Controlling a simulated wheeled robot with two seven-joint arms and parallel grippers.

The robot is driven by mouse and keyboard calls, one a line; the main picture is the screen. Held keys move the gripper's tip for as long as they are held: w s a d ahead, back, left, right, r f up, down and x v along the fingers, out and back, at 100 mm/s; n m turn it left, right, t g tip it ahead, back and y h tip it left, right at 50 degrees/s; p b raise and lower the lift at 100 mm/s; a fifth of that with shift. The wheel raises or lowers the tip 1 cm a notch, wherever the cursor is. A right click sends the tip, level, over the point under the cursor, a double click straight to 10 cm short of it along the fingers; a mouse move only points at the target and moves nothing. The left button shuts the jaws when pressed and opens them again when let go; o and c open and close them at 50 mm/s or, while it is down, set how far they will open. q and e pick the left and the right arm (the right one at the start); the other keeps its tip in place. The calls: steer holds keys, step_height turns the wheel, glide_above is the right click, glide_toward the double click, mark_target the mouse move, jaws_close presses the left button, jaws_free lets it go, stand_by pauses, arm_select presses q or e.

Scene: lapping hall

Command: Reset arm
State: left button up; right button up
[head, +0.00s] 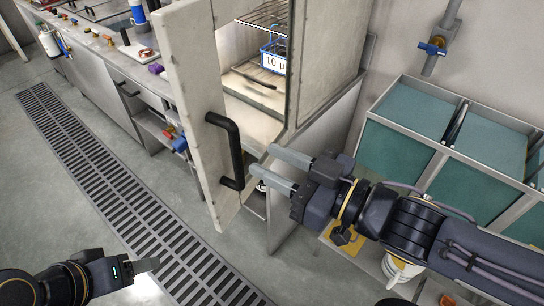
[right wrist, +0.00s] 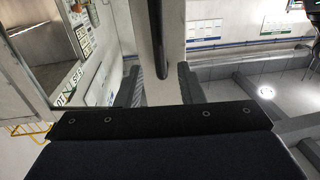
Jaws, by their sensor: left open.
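My right gripper (head: 262,164) reaches in from the right in the head view. Its two grey fingers are apart with nothing held between them. The fingertips are just right of the black handle (head: 236,150) on an open cabinet door (head: 196,105); I cannot tell whether they touch the door. In the right wrist view the black handle (right wrist: 160,38) and the door edge show between the spread fingers (right wrist: 160,88). My left gripper (head: 157,264) is low at the left in the head view, over the floor, open and apart from everything.
The cabinet (head: 335,75) stands open, with a wire shelf (head: 265,14) and a blue basket (head: 273,61) labelled "10 µ" inside. Teal bins (head: 395,155) stand at the right. A cluttered bench (head: 100,60) runs along the upper left. The floor around the drain grate (head: 130,200) is clear.

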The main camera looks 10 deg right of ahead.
steer(key=w+d+f+m+h+p, duration=0.1)
steer(key=d+f+m+h+p, duration=0.15)
steer(key=d+m+h, duration=0.35)
steer(key=w+d+f+m+h+p, duration=0.1)
steer(key=w+d+f+m+h, duration=0.2)
steer(key=d, duration=0.5)
steer(key=s+f+m+g+p, duration=0.1)
steer(key=s+f+g, duration=0.3)
steer(key=s, duration=0.7)
steer(key=shift+s+d+f+m+g+h+p, duration=0.15)
steer(key=shift+s+d+m+g+h+p, duration=0.2)
steer(key=shift+m+g, duration=0.55)
